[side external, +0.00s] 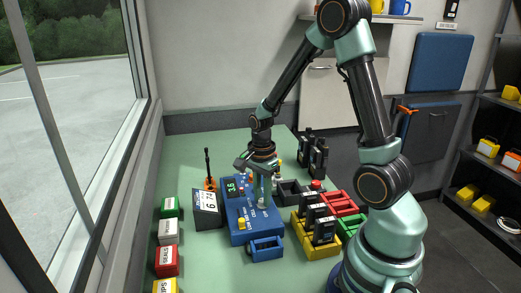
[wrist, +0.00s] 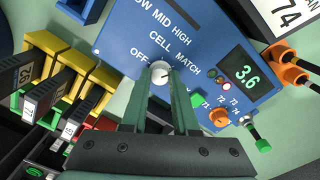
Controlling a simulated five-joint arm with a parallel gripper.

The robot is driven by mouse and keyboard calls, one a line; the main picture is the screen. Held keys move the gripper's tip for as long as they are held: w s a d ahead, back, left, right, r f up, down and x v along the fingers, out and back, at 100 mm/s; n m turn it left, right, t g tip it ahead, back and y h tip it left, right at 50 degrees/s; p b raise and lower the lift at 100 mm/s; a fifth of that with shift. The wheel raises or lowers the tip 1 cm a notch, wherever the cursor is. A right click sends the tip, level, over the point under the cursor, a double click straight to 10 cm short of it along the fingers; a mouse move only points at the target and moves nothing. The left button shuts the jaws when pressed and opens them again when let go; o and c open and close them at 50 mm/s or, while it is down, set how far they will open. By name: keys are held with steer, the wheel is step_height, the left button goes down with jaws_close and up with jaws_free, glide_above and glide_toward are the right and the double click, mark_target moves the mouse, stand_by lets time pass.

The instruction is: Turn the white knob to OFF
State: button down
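The white knob (wrist: 160,72) is on the sloping blue panel (wrist: 120,40), beside the OFF label, with LOW, MID and HIGH lettered above it. A dark mark shows on the right part of its face; the setting it points at is not clear. My gripper (wrist: 162,74) has one finger on each side of the knob, at its near edge. The fingers stand apart, but I cannot tell whether they touch it. In the side view my gripper (side external: 262,203) points down at the blue box (side external: 240,215), and the knob is hard to make out there.
The panel also carries a 3.6 display (wrist: 245,69), small lamps and an orange knob (wrist: 219,117). A label box (side external: 207,209) stands left of it. Yellow (side external: 318,248) and red (side external: 340,204) racks are to the right, some with black modules. Coloured bins line the left table edge.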

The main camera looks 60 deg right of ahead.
steer(key=shift+n, duration=0.4)
steer(key=n, duration=0.4)
steer(key=shift+n, duration=0.4)
steer(key=n, duration=0.6)
steer(key=shift+a, duration=0.1)
steer(key=n, duration=0.6)
steer(key=shift+n, duration=0.4)
steer(key=n, duration=0.5)
steer(key=shift+n, duration=0.3)
steer(key=c, duration=0.7)
jaws_free()
